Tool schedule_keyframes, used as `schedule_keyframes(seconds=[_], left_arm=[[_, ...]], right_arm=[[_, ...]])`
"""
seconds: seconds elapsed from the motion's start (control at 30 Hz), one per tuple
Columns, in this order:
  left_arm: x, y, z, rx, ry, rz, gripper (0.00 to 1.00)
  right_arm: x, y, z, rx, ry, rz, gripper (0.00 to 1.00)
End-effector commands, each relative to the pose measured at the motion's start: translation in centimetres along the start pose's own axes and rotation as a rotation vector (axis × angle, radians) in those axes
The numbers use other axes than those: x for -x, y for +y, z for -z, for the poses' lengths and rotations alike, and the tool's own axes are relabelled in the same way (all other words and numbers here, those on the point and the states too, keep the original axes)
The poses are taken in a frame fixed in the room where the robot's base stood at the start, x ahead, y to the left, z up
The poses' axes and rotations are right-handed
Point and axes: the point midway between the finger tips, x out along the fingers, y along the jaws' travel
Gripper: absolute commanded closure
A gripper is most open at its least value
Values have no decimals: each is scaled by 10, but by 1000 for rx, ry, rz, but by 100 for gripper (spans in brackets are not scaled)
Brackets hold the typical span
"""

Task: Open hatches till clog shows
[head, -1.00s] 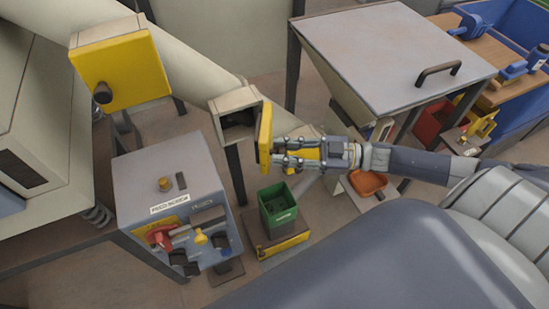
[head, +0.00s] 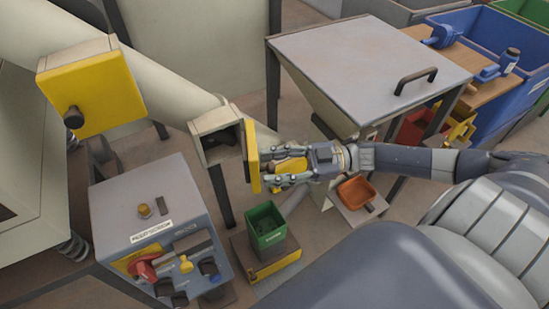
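The feed pipe (head: 165,75) slants down from upper left. A closed yellow hatch (head: 95,90) with a dark knob sits on its upper part. Lower down, a second hatch's yellow cover (head: 252,156) stands swung away, edge-on to me, from a pale square port (head: 212,122). The port's inside looks dark; I see no clear clog in it. My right gripper (head: 268,178) is at the right face of this cover, fingertips against or very near it. Its knob is hidden behind the fingers, so I cannot tell whether they grip it. My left gripper is out of view.
A grey control box (head: 155,205) with a red handle stands at lower left. A green bin (head: 265,225) stands on a yellow-edged base below the port. A hopper with a handled grey lid (head: 360,60), an orange scoop (head: 357,192) and a blue crate (head: 510,50) are at right.

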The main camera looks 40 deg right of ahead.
Motion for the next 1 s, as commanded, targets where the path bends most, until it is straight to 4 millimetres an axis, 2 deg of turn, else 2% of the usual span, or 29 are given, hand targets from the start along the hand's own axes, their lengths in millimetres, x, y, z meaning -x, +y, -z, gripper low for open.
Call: schedule_keyframes(seconds=[0.23,0.37,0.47,0.8,1.0], left_arm=[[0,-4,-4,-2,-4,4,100],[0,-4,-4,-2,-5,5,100],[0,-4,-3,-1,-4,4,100],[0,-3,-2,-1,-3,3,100],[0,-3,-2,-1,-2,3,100]], right_arm=[[0,0,0,0,1,0,56],[8,0,0,-1,-1,-1,56],[24,0,-1,-2,-5,0,56],[94,0,-1,-1,-4,1,56],[116,1,0,-1,-1,0,56]])
